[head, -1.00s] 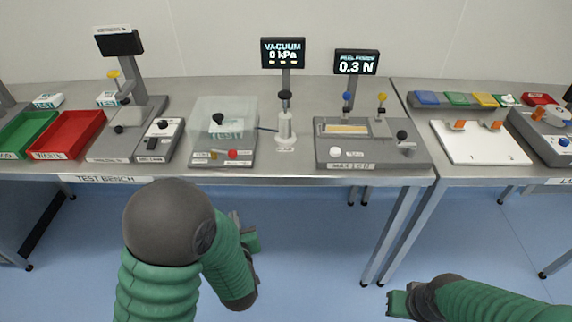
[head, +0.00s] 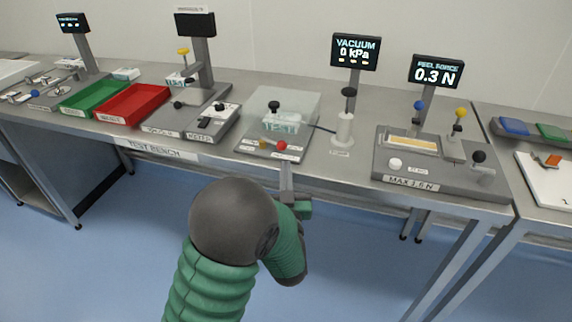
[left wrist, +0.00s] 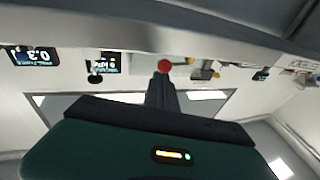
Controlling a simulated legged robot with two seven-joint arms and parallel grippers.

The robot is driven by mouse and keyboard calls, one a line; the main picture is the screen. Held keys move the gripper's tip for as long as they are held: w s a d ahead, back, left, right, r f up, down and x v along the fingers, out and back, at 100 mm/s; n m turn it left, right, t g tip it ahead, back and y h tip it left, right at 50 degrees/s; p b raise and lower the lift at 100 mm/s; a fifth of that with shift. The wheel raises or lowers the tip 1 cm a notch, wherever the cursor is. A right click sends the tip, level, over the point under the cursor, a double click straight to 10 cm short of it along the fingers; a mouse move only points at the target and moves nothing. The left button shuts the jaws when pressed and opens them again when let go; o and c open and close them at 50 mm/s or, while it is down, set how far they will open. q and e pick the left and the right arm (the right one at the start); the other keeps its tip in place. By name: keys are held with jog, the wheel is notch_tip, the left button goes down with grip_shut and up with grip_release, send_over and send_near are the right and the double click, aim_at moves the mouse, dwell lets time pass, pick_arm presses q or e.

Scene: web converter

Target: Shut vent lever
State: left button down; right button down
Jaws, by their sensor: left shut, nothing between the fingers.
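The vacuum chamber box (head: 268,140) stands on the test bench with a clear lid and a black knob on top. On its front edge is a lever with a red ball knob (head: 281,146), beside a small yellow-brown piece. The red ball also shows in the left wrist view (left wrist: 164,65), just past the fingertips. My left gripper (head: 286,168) is shut and empty, its fingers pointing up at the bench's front edge, just below the red knob. They look apart from it. The shut fingers also show in the left wrist view (left wrist: 160,85). My right gripper is out of view.
The vacuum display (head: 356,52) reads 0 kPa above a white post (head: 344,130). A grey peel-force unit (head: 425,178) stands to the right. Red (head: 132,104) and green (head: 93,95) trays lie left. The bench's front edge (head: 330,180) is close to my fingers.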

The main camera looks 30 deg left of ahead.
aim_at(290, 154)
pick_arm(q)
jog(key=w+a, duration=0.1)
jog(key=a, duration=0.1)
jog(key=w+a, duration=0.1)
jog(key=w, duration=0.1)
jog(key=shift+w+a+r, duration=0.1)
jog(key=shift+a+r, duration=0.1)
jog(key=shift+a, duration=0.2)
jog(key=shift+d+r, duration=0.15)
jog(key=shift+d, duration=0.35)
jog(key=shift+w+d, duration=0.1)
jog(key=shift+w, duration=0.05)
jog(key=shift+w+d+b, duration=0.1)
jog(key=shift+w+b, duration=0.5)
jog(key=shift+w, duration=0.6)
jog(key=shift+s, duration=0.1)
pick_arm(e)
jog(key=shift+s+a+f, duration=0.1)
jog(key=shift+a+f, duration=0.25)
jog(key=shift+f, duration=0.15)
pick_arm(q)
jog(key=shift+d, duration=0.1)
